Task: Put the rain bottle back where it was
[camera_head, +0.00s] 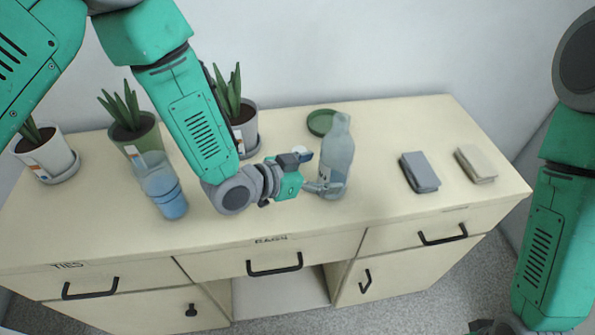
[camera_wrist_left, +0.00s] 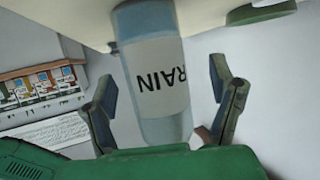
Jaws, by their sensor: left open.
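The rain bottle (camera_head: 338,160) is a clear grey-blue bottle that stands upright on the cabinet top, right of centre in the head view. In the left wrist view the bottle (camera_wrist_left: 155,70) shows a white label reading RAIN, upside down in that picture. My left gripper (camera_head: 322,187) is low at the bottle's left side. In the wrist view its fingers are spread, one on each side of the bottle, with a gap on the left side. Whether the right finger touches is unclear. A green saucer (camera_head: 320,122) lies behind the bottle.
A blue-tinted glass (camera_head: 163,188) stands left of my left forearm. Potted plants (camera_head: 135,130) line the back left. A grey folded cloth (camera_head: 419,172) and a beige one (camera_head: 475,164) lie right. The cabinet (camera_head: 400,212) has clear top space between bottle and cloths.

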